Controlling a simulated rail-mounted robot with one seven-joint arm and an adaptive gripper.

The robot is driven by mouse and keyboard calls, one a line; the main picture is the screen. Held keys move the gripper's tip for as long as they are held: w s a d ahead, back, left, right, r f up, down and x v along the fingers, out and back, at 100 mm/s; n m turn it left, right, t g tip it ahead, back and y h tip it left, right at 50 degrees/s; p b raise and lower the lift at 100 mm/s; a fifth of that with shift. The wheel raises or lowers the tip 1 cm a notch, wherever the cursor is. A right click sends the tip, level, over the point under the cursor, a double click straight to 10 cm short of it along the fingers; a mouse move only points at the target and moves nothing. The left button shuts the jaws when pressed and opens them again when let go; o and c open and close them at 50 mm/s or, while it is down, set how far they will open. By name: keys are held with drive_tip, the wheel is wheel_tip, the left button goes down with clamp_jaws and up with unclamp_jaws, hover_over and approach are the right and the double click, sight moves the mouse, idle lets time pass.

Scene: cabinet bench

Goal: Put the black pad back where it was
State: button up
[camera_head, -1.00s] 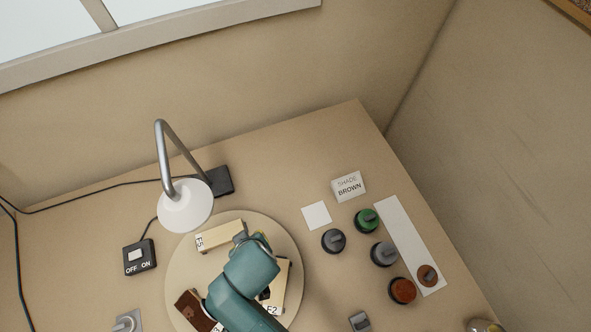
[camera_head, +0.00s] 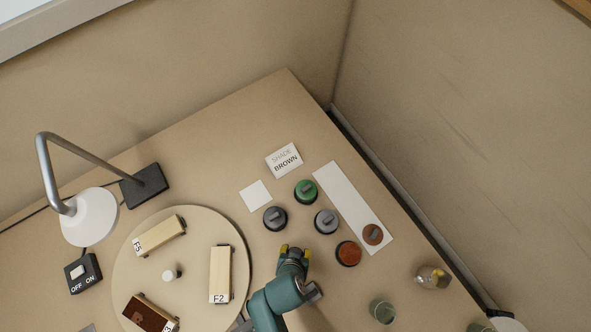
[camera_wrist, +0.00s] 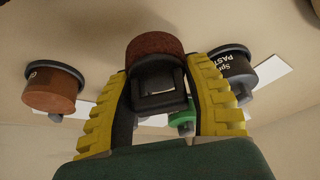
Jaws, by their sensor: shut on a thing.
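My gripper (camera_head: 295,251) is over the bench just in front of the tins, right of the turntable. In the wrist view its yellow ribbed fingers (camera_wrist: 162,82) are shut on the black pad (camera_wrist: 157,66). The pad has a dark block as its grip and a round, rough brown face (camera_wrist: 155,44) pointing away from the palm. In the head view the fingers and wrist hide the pad. I cannot tell whether it touches the bench.
Near the gripper stand a dark tin (camera_head: 275,218), a green tin (camera_head: 305,192), a grey tin (camera_head: 326,221) and a brown tin (camera_head: 348,253). The turntable (camera_head: 200,288) holds wooden blocks. Glass jars (camera_head: 382,312) stand at right.

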drive_tip(key=shift+f+b, duration=0.55)
drive_tip(key=shift+f, duration=1.85)
drive_tip(key=shift+f, duration=0.2)
drive_tip(key=o, duration=1)
drive_tip(key=shift+r, duration=0.15)
drive_tip(key=p+v, duration=0.3)
drive_tip(key=v, duration=0.9)
